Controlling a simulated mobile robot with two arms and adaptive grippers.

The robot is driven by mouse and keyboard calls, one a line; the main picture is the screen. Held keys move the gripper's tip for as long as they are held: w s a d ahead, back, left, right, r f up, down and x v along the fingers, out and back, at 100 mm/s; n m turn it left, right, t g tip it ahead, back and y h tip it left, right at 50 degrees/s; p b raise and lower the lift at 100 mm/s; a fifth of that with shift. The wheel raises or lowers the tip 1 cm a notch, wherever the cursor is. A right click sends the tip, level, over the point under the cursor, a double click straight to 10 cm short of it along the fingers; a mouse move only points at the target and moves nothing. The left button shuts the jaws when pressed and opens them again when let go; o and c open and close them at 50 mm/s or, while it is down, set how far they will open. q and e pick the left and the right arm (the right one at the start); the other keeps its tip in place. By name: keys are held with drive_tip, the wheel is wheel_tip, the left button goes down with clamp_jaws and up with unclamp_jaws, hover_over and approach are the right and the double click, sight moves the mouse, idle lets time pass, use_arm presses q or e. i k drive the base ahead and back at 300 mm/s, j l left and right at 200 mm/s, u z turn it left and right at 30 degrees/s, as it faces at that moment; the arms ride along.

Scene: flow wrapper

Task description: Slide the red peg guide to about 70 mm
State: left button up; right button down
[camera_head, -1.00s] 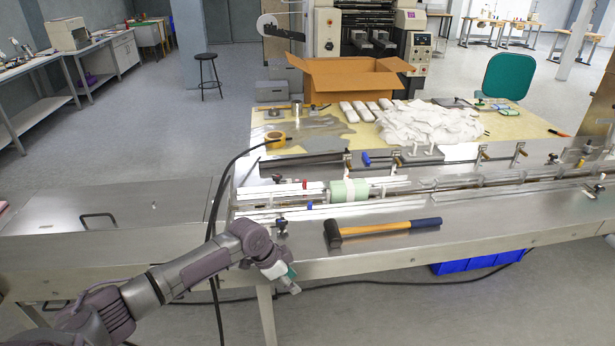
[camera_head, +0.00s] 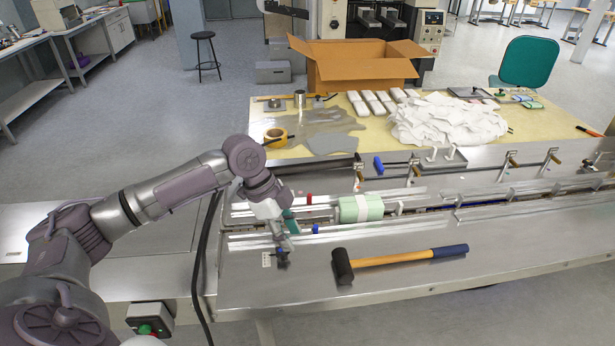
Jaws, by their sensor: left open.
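The red peg (camera_head: 309,199) of the guide is a small red spot on the rail of the flow wrapper, left of the green-and-white wrapped pack (camera_head: 361,208). A blue peg (camera_head: 315,229) sits nearer to me, on the front rail. My left gripper (camera_head: 288,236) is above the left end of the rails, left of both pegs, pointing down. It is open and seems empty, and its fingers are small and partly hidden by its body. A dark clamp knob (camera_head: 282,259) beside a white scale label (camera_head: 267,260) is just below it. My right gripper is out of view.
A hammer (camera_head: 400,260) lies on the steel deck (camera_head: 480,285) to the right. A black cable (camera_head: 199,262) runs down at the left end. A button box (camera_head: 150,320) is at lower left.

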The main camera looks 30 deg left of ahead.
sight(237, 209)
drive_tip(key=i+j, duration=0.75)
drive_tip(key=i, duration=0.1)
